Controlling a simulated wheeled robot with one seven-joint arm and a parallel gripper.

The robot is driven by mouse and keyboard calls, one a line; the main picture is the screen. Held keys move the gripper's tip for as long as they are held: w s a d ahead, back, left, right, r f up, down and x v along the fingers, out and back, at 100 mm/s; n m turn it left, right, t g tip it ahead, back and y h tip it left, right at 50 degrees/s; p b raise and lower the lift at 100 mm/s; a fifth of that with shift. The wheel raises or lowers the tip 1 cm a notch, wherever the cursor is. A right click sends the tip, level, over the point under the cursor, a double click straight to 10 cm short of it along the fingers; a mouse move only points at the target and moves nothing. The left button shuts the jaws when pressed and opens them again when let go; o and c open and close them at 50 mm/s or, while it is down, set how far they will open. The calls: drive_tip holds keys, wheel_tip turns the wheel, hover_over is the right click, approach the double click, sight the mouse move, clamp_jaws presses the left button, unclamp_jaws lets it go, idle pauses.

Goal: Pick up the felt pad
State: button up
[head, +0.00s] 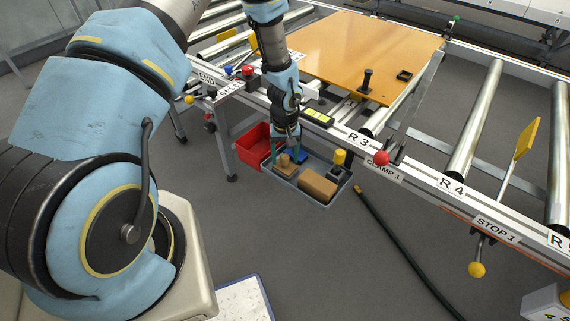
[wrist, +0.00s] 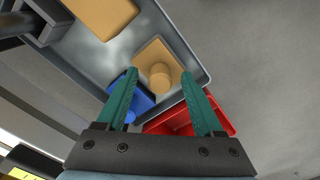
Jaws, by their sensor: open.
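A tan square pad with a round knob on top, which looks like the felt pad (wrist: 151,54), lies in the grey tray (head: 338,193). In the head view the pad (head: 283,168) sits at the tray's left end, partly covered by my gripper. I see no contact, and cannot tell how far above the pad the fingertips are. Nothing is held.
A red bin (head: 250,151) adjoins the tray. The conveyor frame's rail (head: 345,135) runs just behind the tray.

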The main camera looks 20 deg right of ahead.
drive_tip(key=shift+f, duration=0.4)
clamp_jaws()
idle(0.4)
